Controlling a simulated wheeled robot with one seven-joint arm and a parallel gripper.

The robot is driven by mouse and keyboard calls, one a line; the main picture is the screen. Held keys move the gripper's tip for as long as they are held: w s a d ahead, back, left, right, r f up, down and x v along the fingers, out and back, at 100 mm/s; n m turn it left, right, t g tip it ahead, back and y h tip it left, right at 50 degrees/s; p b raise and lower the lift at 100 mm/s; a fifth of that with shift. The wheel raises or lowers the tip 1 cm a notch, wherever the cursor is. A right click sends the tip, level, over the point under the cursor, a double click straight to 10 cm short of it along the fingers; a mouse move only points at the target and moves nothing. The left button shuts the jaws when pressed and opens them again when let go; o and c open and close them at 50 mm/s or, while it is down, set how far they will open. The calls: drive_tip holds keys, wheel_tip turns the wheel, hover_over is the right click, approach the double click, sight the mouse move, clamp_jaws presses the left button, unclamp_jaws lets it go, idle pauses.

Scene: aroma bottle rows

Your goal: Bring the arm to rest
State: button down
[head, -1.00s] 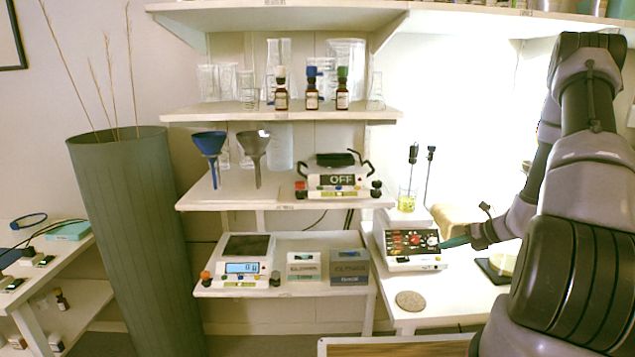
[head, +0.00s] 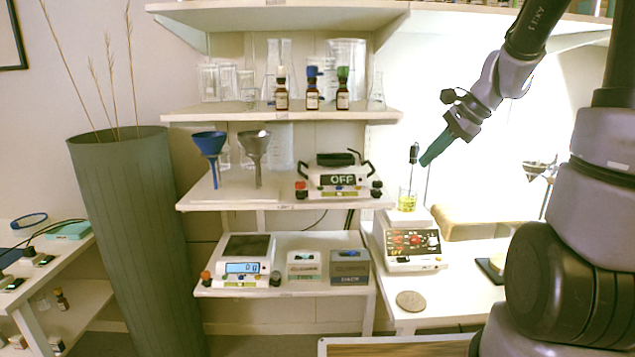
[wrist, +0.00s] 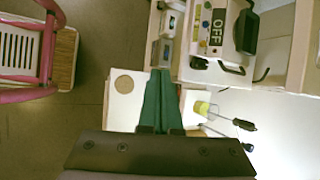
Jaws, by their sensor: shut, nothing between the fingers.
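My gripper (head: 428,160) shows in the head view at the right, raised above the right table. Its green fingers are together and hold nothing. They point down and to the left, close to the dark stirrer rod (head: 414,153) in the picture; I cannot tell the gap in depth. In the wrist view my gripper (wrist: 161,74) shows as one closed green wedge, with the table and shelf below it.
A beaker of yellow liquid (head: 407,200) stands on the white device (head: 412,262) below my gripper. Three small bottles stand on the shelf (head: 225,115) to the left. A round cork disc (head: 410,301) lies on the table. Open air lies right of the shelves.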

drive_tip(key=s+r+n+t+h, duration=0.3)
drive_tip(key=s+r+n, duration=0.8)
drive_tip(key=s, duration=0.5)
drive_tip(key=shift+a+n+h, duration=0.4)
drive_tip(key=shift+a, duration=0.05)
